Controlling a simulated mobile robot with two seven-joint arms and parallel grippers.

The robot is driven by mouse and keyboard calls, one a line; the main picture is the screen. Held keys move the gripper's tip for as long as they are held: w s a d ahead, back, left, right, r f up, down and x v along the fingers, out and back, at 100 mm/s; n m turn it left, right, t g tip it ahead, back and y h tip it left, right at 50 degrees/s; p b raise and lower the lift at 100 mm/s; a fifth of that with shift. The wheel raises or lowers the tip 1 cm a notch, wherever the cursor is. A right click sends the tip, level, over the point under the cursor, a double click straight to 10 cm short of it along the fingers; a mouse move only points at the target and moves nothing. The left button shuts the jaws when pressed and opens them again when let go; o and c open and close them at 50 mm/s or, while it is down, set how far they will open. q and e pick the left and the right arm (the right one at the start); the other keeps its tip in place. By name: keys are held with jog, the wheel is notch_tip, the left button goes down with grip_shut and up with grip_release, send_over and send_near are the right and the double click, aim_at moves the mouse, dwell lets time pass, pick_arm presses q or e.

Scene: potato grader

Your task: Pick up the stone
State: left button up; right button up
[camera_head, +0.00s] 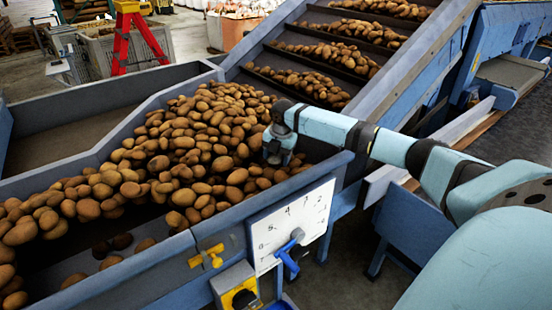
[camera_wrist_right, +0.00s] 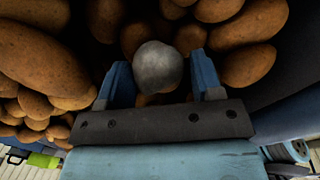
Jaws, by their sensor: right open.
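The stone (camera_wrist_right: 158,67) is a grey, rounded lump among brown potatoes in the right wrist view. It lies between and slightly beyond the two blue fingers of my right gripper (camera_wrist_right: 161,82), which is open. I cannot tell whether the fingers touch it. In the head view my right gripper (camera_head: 277,158) points down over the potato heap (camera_head: 212,130) near the hopper's right wall, and the stone is hidden there. My left gripper is in neither view.
The potatoes lie in a blue-grey hopper (camera_head: 95,150) with raised walls. A sloped conveyor (camera_head: 330,75) carrying potatoes rises behind it. A red ladder (camera_head: 122,40) stands at the back left.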

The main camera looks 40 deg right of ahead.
jog(key=c, duration=0.7)
jog(key=shift+r, duration=0.15)
